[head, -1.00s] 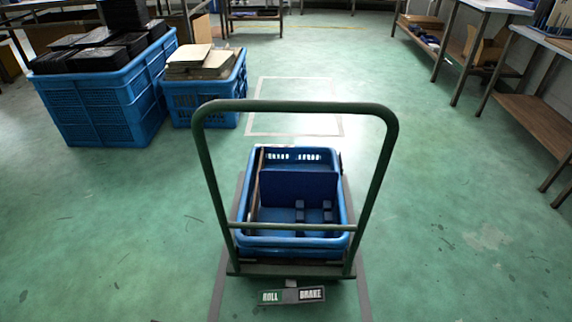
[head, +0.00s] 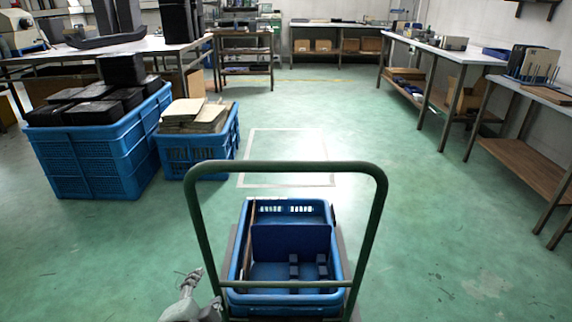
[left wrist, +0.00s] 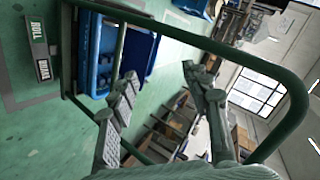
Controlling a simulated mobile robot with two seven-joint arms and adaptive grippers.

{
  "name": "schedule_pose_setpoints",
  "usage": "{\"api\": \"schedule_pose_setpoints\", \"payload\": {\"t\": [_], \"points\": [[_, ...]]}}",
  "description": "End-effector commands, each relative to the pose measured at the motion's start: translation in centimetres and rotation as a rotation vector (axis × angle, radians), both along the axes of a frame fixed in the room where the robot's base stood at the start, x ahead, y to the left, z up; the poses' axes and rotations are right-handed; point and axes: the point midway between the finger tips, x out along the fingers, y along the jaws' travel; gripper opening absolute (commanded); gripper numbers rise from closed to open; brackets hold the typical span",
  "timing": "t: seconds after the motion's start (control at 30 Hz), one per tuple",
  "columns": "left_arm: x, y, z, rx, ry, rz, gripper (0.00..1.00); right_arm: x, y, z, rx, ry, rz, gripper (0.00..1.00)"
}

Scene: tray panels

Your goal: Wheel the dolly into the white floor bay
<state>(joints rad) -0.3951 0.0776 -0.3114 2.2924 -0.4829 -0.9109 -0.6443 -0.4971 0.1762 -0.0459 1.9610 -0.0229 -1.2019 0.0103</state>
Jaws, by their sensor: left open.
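The dolly's green tube handle (head: 285,165) stands in the lower middle of the head view, with a blue crate (head: 290,241) on its deck. My left gripper (head: 193,284) is low, left of the handle. In the left wrist view my left gripper (left wrist: 163,88) is open and empty, its fingers spread near the handle frame (left wrist: 190,42). I cannot tell whether they touch it. My right gripper is not in view.
A large blue crate of black boxes (head: 95,160) and a smaller crate with cardboard (head: 190,155) stand left of the bay. Benches (head: 455,56) line the right. Floor right of the dolly is clear. A ROLL/BRAKE plate (left wrist: 39,50) shows in the left wrist view.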

Motion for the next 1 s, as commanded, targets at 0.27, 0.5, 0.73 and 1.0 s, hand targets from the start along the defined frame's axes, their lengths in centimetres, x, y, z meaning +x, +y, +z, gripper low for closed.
{"api": "schedule_pose_setpoints", "payload": {"t": [0.27, 0.5, 0.73, 1.0], "points": [[1.5, -4.8, 16.1, 0.369, -0.394, -0.182, 0.48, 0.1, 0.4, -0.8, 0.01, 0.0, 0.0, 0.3], [1.5, -5.6, 19.8, 0.473, -0.485, -0.2, 0.48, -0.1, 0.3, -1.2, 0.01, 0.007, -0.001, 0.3], [5.0, -5.6, 19.8, 0.473, -0.487, -0.199, 0.48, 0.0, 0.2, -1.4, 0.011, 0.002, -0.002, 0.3], [9.9, -5.6, 20.2, 0.472, -0.481, -0.201, 0.48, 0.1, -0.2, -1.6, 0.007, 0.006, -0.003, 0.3]]}}
